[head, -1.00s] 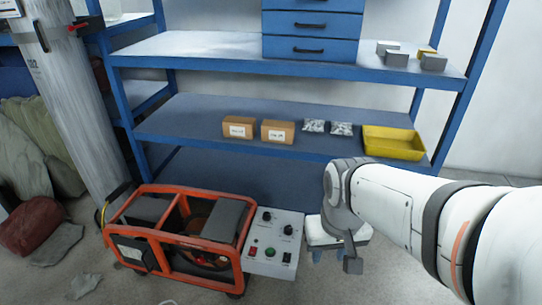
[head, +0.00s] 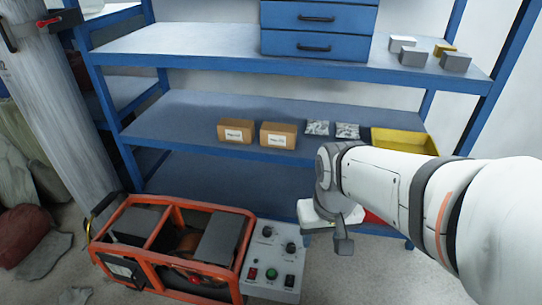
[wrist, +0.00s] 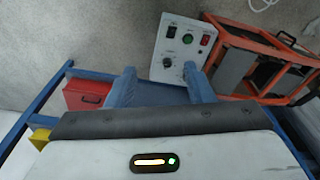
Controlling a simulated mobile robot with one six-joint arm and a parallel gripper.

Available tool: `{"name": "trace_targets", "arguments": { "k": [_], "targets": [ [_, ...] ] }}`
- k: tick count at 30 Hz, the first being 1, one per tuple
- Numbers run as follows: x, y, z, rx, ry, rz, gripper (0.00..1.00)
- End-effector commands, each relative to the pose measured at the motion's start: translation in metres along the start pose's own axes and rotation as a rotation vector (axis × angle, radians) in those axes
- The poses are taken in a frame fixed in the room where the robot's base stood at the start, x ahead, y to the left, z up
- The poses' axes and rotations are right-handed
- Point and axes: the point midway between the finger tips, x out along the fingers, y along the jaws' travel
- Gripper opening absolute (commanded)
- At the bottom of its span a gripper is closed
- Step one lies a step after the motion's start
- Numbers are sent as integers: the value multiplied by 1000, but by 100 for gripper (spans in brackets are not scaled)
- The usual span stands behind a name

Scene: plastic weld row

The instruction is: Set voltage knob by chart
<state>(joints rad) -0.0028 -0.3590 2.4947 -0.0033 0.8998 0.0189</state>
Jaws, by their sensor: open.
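A light grey control panel (head: 262,258) is fixed to the right end of an orange-framed machine (head: 165,208). It carries two black knobs, an upper left knob (head: 267,231) and a right knob (head: 290,247), above a red switch, a green button and a black switch. I cannot read which knob is voltage. No chart is recognisable. My gripper (head: 343,244) is right of the panel, apart from it. In the wrist view its blue fingers (wrist: 160,86) are open and empty, with the panel (wrist: 160,42) beyond them. One knob (wrist: 169,60) shows clearly there; the right finger partly hides the other.
A blue shelf unit (head: 200,62) stands behind, with two cardboard boxes, small bags and a yellow bin (head: 405,139). A red case (wrist: 88,95) shows in the wrist view. A grey column (head: 50,110) stands at left.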

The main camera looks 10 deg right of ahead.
Motion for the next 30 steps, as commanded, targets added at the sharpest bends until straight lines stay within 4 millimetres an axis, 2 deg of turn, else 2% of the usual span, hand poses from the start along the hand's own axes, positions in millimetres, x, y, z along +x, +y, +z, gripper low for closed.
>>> {"name": "trace_targets", "arguments": {
  "k": [5, 8, 12, 18, 21, 24, 30],
  "targets": [
    [28, -4, -32, 126, -24, 2, 51],
    [56, -5, -62, 247, -39, 5, 51],
    [105, -7, -103, 431, -58, 12, 51],
    [188, -10, -149, 684, -82, 28, 51],
    [227, -12, -163, 790, -90, 37, 51],
    [256, -13, -172, 870, -95, 44, 51],
    [286, -14, -179, 949, -99, 50, 51]
  ]
}}
